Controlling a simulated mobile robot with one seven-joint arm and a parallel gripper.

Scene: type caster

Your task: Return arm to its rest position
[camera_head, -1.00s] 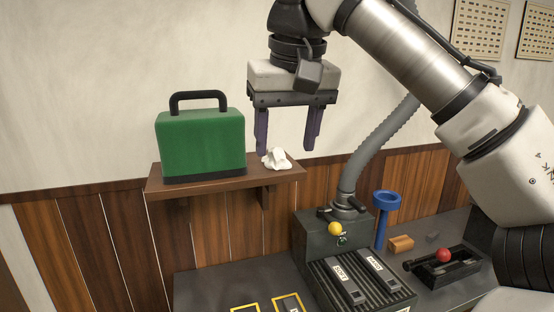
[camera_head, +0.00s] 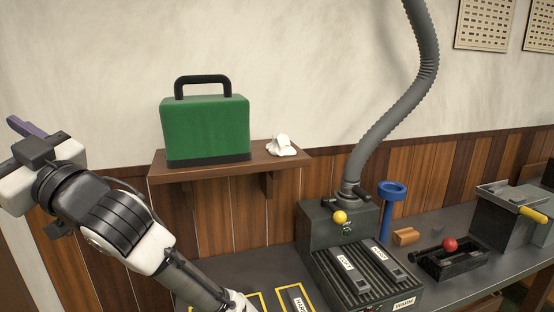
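My gripper (camera_head: 22,128) is at the far left edge of the head view, turned away to the left, and partly cut off by the frame. One purple finger shows at its tip; the other is hidden or out of frame, so its opening cannot be judged. My arm (camera_head: 130,230) runs from the bottom centre up to the left. The gripper is well to the left of the shelf and apart from everything on it.
A wooden shelf (camera_head: 222,170) bears a green case (camera_head: 206,130) and a crumpled white lump (camera_head: 281,146). Below, the bench holds a dark machine (camera_head: 350,262) with a grey hose (camera_head: 410,85), a blue funnel-like stand (camera_head: 388,205), a red-knobbed device (camera_head: 450,258) and a grey box (camera_head: 508,218).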

